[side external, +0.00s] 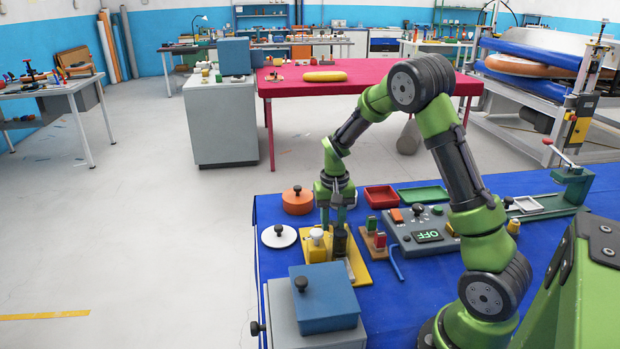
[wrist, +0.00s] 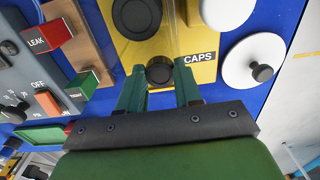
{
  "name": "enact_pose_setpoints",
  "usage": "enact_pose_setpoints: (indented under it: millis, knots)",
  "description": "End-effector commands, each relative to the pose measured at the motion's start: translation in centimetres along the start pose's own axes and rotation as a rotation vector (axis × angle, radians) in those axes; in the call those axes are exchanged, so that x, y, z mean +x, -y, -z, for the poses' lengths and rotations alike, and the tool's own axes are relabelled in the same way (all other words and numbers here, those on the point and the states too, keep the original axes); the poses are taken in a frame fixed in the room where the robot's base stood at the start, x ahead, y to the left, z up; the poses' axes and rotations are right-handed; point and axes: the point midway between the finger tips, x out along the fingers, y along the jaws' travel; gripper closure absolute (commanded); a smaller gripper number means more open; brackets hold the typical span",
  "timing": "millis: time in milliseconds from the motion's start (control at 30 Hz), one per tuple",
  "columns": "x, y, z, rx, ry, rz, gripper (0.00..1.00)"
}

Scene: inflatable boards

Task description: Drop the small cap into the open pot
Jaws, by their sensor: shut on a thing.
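My gripper (wrist: 160,88) is shut on a small dark round cap (wrist: 160,71), which sits between its fingertips in the wrist view. In the side view my gripper (side external: 339,212) points down over the yellow caps board (side external: 358,268), and its fingers partly hide the cap. The board also shows in the wrist view with its CAPS label (wrist: 199,59). A larger black cap (wrist: 137,17) and a white cap (wrist: 226,10) are close by. I cannot make out an open pot mouth. An orange pot (side external: 297,204) with a black knob on top stands behind left of my gripper.
A white disc with a black knob (side external: 279,236) lies left of the board. A blue box (side external: 325,300) stands in front. Right are a red-and-green block stand (side external: 375,242) and a grey control panel (side external: 425,232). Red (side external: 381,197) and green (side external: 424,196) trays lie behind.

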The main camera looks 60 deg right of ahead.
Motion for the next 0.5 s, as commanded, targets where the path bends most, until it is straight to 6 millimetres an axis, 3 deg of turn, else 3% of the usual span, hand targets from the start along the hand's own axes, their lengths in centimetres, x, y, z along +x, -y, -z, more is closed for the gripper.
enact_pose_setpoints:
  millis: [100, 300, 400, 500]
  knots:
    - [-2.8, 0.1, 0.1, 0.001, -0.007, 0.003, 0.94]
    - [-5.9, -0.1, 0.1, 0.004, -0.003, 0.001, 0.94]
    - [-5.8, -1.0, 0.2, 0.022, 0.0, -0.001, 0.94]
    - [-5.0, -2.1, 2.0, 0.054, 0.0, -0.003, 0.94]
